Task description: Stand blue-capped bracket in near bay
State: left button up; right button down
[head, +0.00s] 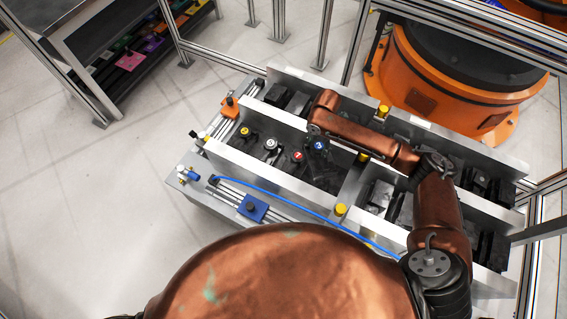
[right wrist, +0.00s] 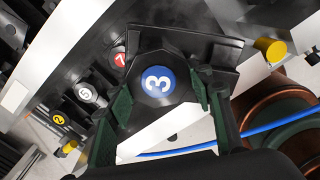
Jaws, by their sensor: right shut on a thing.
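The blue-capped bracket (right wrist: 160,80) is a dark part with a round blue cap marked 3. My right gripper (right wrist: 162,106) is shut on it, with a green finger on each side. In the head view the blue cap (head: 318,145) shows under the end of my right arm, right of the red-capped bracket (head: 296,155) and off the line of the row. The near bay (head: 322,178) has dark, open space at its right part. I cannot tell whether the held bracket touches the bay floor. My right gripper is mostly hidden in the head view. My left gripper is out of view.
A white-capped bracket (head: 270,144) and a yellow-capped bracket (head: 244,131) stand left of the red one. Metal walls bound the bays. Yellow knobs (head: 341,209) sit along the walls. A blue hose (head: 290,197) crosses the front. An orange robot base (head: 450,80) stands behind.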

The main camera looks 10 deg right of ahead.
aim_at(321, 161)
jog(key=shift+s+d+f+n+b, duration=0.45)
jog(key=shift+f+n, duration=1.1)
jog(key=shift+f, duration=1.75)
jog(key=shift+s+d+f+n+b, duration=0.1)
jog(key=shift+d+f+n+b, duration=0.3)
jog(key=shift+f+n, duration=2)
jog(key=shift+s+d+f+n+b, duration=0.25)
jog(key=shift+f+n+b, duration=0.4)
jog(key=shift+f, duration=3.55)
jog(key=shift+f, duration=0.15)
jog(key=c, duration=1)
grip_release()
jog(key=shift+s+f, duration=0.1)
jog(key=shift+s, duration=0.1)
jog(key=shift+o, duration=0.2)
notch_tip(321, 161, up, 12)
jog(key=p, duration=0.3)
jog(key=shift+r, duration=0.2)
